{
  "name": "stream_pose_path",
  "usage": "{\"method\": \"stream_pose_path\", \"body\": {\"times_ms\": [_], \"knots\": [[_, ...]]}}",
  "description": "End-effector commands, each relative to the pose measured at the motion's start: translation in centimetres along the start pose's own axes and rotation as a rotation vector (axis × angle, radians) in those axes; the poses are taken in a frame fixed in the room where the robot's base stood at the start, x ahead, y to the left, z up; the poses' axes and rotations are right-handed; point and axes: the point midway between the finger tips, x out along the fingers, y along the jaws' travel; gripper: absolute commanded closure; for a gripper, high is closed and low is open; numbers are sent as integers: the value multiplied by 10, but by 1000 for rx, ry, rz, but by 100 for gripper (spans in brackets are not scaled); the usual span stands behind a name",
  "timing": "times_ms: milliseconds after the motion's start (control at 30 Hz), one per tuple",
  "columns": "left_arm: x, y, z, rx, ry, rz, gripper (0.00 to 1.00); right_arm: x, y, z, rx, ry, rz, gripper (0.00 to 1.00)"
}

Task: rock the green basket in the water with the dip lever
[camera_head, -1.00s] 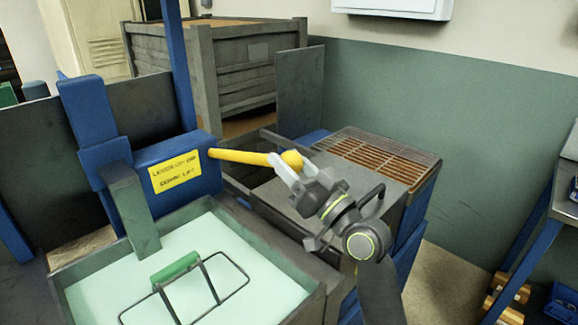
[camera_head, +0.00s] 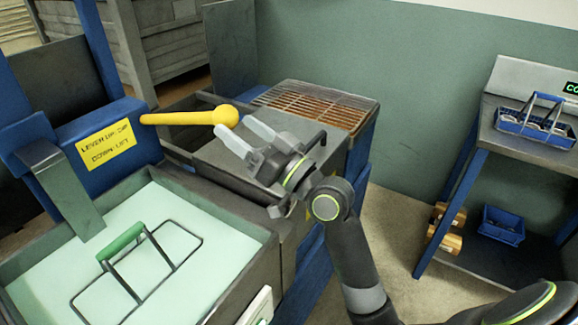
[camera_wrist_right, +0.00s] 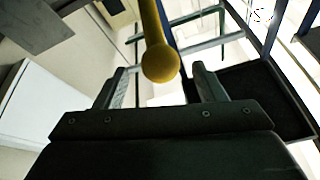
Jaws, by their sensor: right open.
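The dip lever (camera_head: 185,118) is a yellow rod with a round knob, reaching right from a blue housing with a yellow label (camera_head: 107,145). My right gripper (camera_head: 237,130) is open, its fingertips close to the knob. In the right wrist view the knob (camera_wrist_right: 160,62) appears between the two spread fingers; the jaws are not closed on it, and I cannot tell whether they touch it. The green basket (camera_head: 121,243), with a green handle and dark wire frame, sits in the pale water of the tank (camera_head: 210,232). My left gripper is out of view.
A grey bench with a rusty grate (camera_head: 318,105) stands behind my right gripper. On the right is a table (camera_head: 515,142) with a blue carrier (camera_head: 535,125) on it and a blue bin (camera_head: 502,225) below. Open floor lies between.

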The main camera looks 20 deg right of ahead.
Motion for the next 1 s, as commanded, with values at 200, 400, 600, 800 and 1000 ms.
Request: {"method": "stream_pose_path", "body": {"times_ms": [200,400,600,800,1000], "knots": [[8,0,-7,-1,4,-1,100,-57,1,3,-5,-6,2,36],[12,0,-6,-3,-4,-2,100,-97,1,3,-4,-7,2,36],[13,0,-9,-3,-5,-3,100,-122,1,2,-3,-5,2,36],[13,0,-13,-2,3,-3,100,-131,0,1,-1,-4,0,36],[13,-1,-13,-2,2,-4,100,-132,0,0,0,-2,0,36]]}}
